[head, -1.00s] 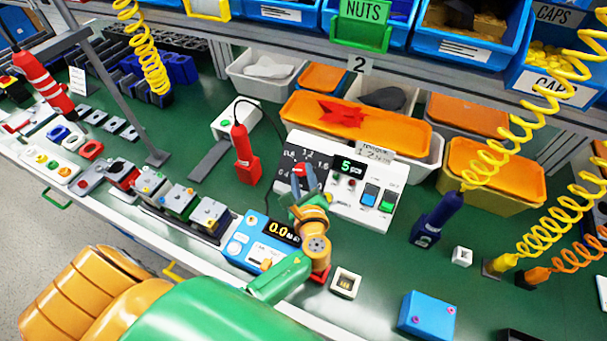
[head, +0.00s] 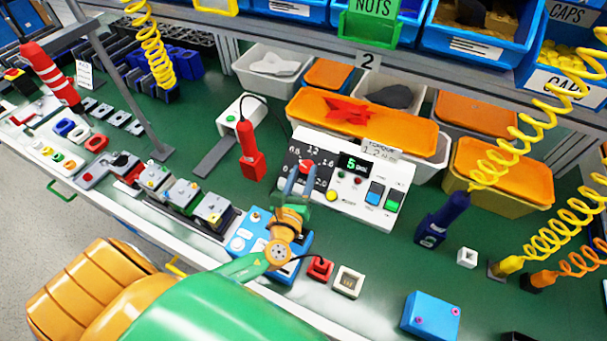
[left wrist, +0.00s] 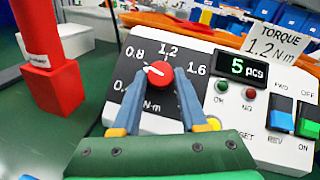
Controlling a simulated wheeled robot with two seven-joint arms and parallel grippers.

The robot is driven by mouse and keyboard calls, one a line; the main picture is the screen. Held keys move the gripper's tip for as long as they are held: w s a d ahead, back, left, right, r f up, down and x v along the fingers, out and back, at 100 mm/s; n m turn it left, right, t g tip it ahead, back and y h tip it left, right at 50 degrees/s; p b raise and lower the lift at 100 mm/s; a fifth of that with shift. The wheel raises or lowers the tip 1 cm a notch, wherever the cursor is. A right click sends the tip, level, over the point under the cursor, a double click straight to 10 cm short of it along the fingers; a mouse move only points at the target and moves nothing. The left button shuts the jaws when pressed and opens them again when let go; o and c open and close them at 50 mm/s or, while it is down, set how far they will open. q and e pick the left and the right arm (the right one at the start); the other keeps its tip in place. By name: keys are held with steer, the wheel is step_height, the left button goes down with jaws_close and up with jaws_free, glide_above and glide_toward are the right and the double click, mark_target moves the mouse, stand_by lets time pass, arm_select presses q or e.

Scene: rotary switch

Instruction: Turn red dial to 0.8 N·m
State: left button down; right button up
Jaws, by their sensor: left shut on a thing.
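The red dial (left wrist: 161,75) sits on the dark scale plate of a white control box (head: 338,203), with marks 0.8, 1.2 and 1.6 readable in the left wrist view. Its white pointer is aimed up-left, roughly toward the 0.8 mark; the exact setting is hard to tell. My left gripper (left wrist: 161,88) is shut on the red dial, with one blue-grey finger on each side. In the head view the left gripper (head: 300,180) reaches the dial (head: 307,166) from below and partly covers the scale. My right gripper is not in view.
A card (left wrist: 275,40) on the box reads torque 1.2 N·m. A display (left wrist: 250,68) shows 5 pcs. Blue and green switches (head: 384,197) are right of the dial. A blue device (head: 262,240) lies below my gripper.

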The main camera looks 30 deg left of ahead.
arm_select(q)
steer(key=shift+w+a+r, duration=0.1)
steer(key=shift+r, duration=0.2)
steer(key=c, duration=0.7)
jaws_free()
steer(key=shift+o, duration=1.3)
steer(key=shift+f, duration=0.15)
steer(key=v, duration=0.3)
steer(key=b+v, duration=0.1)
steer(key=v, duration=0.3)
